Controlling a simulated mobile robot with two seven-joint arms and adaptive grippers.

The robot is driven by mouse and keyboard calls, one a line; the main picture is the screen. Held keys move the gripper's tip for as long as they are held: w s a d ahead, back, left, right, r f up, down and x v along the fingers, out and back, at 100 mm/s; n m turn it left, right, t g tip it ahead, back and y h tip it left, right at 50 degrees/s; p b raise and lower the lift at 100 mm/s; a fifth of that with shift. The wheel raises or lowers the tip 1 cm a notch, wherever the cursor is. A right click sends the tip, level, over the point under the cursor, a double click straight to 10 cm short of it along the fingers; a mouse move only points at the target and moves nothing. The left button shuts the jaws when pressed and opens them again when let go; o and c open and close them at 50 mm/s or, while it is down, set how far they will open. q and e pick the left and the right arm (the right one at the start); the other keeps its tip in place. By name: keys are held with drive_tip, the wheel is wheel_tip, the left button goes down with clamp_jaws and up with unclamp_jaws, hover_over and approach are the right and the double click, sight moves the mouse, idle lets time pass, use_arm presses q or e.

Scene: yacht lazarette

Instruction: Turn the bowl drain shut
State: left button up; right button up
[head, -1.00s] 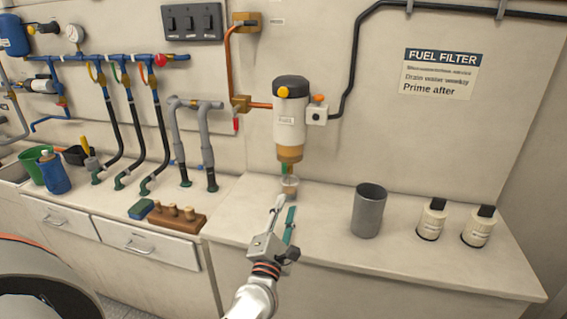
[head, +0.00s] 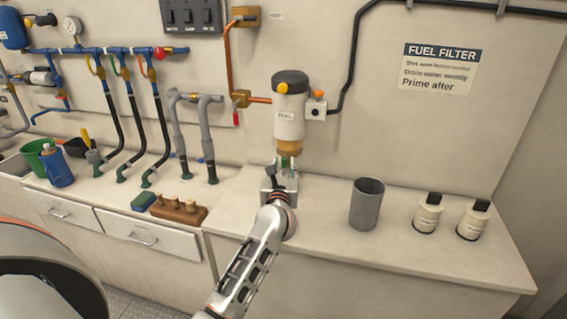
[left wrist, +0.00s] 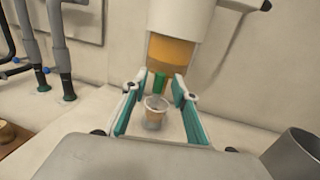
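The fuel filter (head: 290,115) hangs on the wall, white with a black cap and an amber bowl (head: 289,148) at its lower end. The amber bowl fills the top of the left wrist view (left wrist: 172,54). The green bowl drain (left wrist: 159,82) sticks down under it. My left gripper (head: 283,170) is just below the bowl, open, with teal-padded fingers. In the left wrist view the drain shows between the fingertips; I see no contact. A small cup (left wrist: 155,110) with tan contents stands on the counter beneath the drain, also framed by the fingers. My right gripper is out of view.
A grey metal cup (head: 367,204) stands on the counter to the right, with two white bottles (head: 428,213) farther right. Grey hoses (head: 207,140) and a wooden block with pegs (head: 178,211) are on the left. The counter between filter and grey cup is clear.

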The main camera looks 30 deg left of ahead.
use_arm(q)
drive_tip(key=shift+w+a, duration=0.25)
drive_tip(key=shift+w, duration=0.15)
clamp_jaws()
